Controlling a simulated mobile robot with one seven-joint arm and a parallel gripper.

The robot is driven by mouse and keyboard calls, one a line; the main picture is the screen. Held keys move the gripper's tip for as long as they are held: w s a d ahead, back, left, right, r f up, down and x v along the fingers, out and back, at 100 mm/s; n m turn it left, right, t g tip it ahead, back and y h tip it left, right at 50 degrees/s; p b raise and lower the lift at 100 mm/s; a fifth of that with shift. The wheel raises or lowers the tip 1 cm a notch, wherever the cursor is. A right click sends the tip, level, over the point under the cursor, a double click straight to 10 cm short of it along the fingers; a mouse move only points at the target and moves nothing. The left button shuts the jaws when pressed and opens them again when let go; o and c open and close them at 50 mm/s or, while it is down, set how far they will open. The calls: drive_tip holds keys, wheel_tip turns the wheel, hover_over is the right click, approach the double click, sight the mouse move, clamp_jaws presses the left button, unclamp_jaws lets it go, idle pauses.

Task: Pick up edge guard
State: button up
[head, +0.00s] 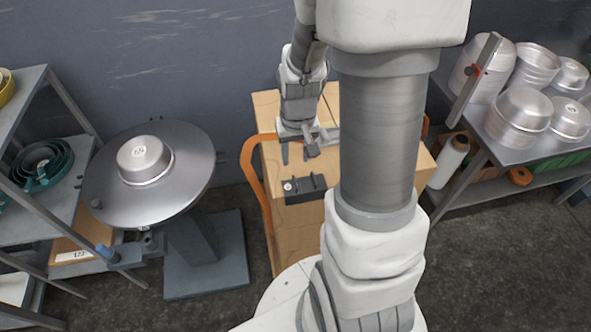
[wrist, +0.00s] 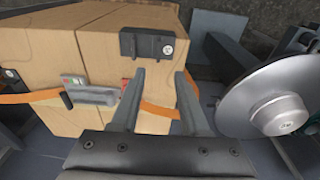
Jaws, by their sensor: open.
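The edge guard appears to be the dark angled piece with a round pale mark at one end. In the head view the edge guard (head: 306,188) lies on the near top edge of a cardboard box (head: 292,222). In the wrist view the edge guard (wrist: 146,45) sits just beyond the fingertips, apart from them. My gripper (head: 299,157) is above the box, behind the edge guard in the head view. In the wrist view my gripper (wrist: 160,73) is open, with nothing between its fingers.
An orange strap (head: 264,175) runs around the box, with a buckle-like device (wrist: 88,92) on it. A round metal table (head: 110,185) holding a pan (head: 145,160) stands left. A shelf with stacked pans (head: 520,118) stands right. My arm hides part of the box.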

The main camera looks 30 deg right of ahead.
sight(295, 182)
drive_tip(key=f, duration=0.4)
drive_tip(key=w+f+b, duration=0.1)
drive_tip(key=f, duration=0.3)
drive_tip(key=f+b, duration=0.1)
drive_tip(key=f, duration=0.3)
drive_tip(key=shift+w+d+f, duration=0.15)
drive_tip(key=shift+w+d, duration=0.15)
drive_tip(key=shift+d, duration=0.05)
drive_tip(key=shift+c, duration=0.3)
clamp_jaws()
